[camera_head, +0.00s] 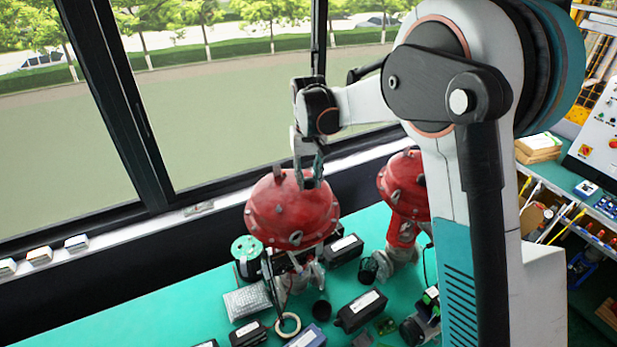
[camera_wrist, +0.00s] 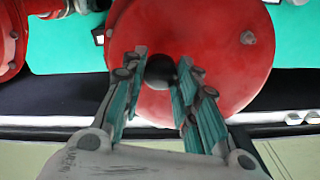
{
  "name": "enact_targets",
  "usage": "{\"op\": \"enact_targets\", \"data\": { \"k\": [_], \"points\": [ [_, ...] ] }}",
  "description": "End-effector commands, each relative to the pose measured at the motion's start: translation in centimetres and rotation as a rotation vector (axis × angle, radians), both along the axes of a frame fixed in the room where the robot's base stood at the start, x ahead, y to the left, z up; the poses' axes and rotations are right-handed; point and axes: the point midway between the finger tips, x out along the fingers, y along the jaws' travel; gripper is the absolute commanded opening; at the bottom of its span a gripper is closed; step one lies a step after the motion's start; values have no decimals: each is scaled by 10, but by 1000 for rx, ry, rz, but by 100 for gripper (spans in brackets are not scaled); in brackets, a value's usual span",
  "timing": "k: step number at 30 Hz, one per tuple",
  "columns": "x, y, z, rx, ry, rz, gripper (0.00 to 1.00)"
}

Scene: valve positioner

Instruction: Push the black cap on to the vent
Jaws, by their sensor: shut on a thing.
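A red dome-shaped valve actuator (camera_head: 290,212) stands on the teal bench, and its red top also fills much of the wrist view (camera_wrist: 225,60). My gripper (camera_head: 309,180) points down at the top of this dome. In the wrist view, my gripper (camera_wrist: 160,80) has its teal-lined fingers on either side of a small round black cap (camera_wrist: 160,69), shut on it. The cap appears against the dome's red surface. The vent is hidden beneath the cap or the fingers, and I cannot tell whether the cap touches it.
A second red actuator (camera_head: 402,185) stands to the right, partly behind my arm. Black boxes (camera_head: 361,311), a ring (camera_head: 288,325) and a green-topped reel (camera_head: 246,249) crowd the teal bench (camera_head: 150,318). A window and its sill (camera_head: 200,209) run behind.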

Motion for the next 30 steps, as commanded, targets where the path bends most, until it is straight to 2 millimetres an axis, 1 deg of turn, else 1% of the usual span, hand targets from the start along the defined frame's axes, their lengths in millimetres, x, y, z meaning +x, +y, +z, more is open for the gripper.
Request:
{"op": "enact_targets", "data": {
  "k": [11,30],
  "points": [
    [0,0,2,0,0,0,0],
    [0,0,35,0,0,0,0]
  ]
}}
